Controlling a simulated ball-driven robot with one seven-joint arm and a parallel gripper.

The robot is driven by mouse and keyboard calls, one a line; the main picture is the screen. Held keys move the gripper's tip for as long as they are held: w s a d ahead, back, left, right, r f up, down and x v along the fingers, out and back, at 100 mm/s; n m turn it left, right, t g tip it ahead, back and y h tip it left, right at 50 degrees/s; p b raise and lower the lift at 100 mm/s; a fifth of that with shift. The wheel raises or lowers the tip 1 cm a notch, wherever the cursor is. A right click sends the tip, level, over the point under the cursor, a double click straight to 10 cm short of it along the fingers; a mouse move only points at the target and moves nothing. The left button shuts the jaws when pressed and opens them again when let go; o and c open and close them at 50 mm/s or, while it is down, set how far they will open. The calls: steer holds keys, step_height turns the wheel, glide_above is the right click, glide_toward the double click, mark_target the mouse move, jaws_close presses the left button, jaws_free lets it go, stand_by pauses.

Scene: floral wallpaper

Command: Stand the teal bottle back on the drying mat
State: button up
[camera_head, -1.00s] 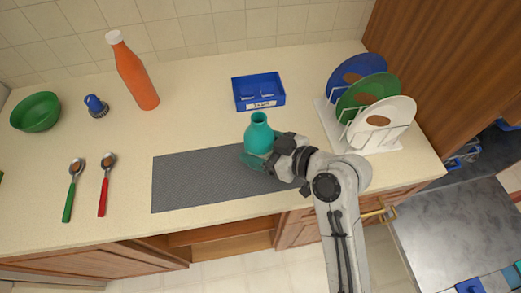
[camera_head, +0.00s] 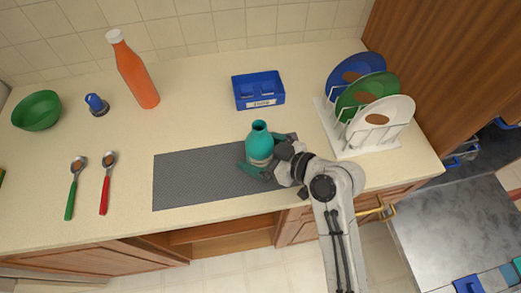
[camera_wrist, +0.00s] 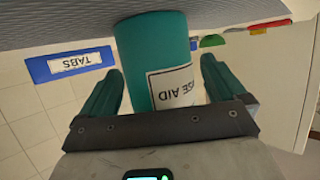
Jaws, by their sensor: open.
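The teal bottle (camera_head: 260,143) stands upright, or nearly so, at the right part of the grey drying mat (camera_head: 195,182). In the wrist view, which is upside down, the bottle (camera_wrist: 148,55) carries a white label, and its base meets the mat (camera_wrist: 60,20). My gripper (camera_head: 254,168) is low beside the bottle in the head view. In the wrist view my gripper (camera_wrist: 160,75) is open, one teal finger on each side of the bottle, with gaps showing. The bottle's lower part is partly hidden by the gripper in the head view.
A blue box labelled TABS (camera_head: 258,92) stands behind the mat. A plate rack (camera_head: 345,152) with several plates is at the right. An orange bottle (camera_head: 137,80), a green bowl (camera_head: 37,111), a blue-topped object (camera_head: 97,105) and two spoons are left. The mat's left part is clear.

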steer(key=shift+r, duration=0.1)
steer(key=b+v, duration=0.1)
steer(key=v, duration=1.1)
steer(key=shift+b, duration=0.35)
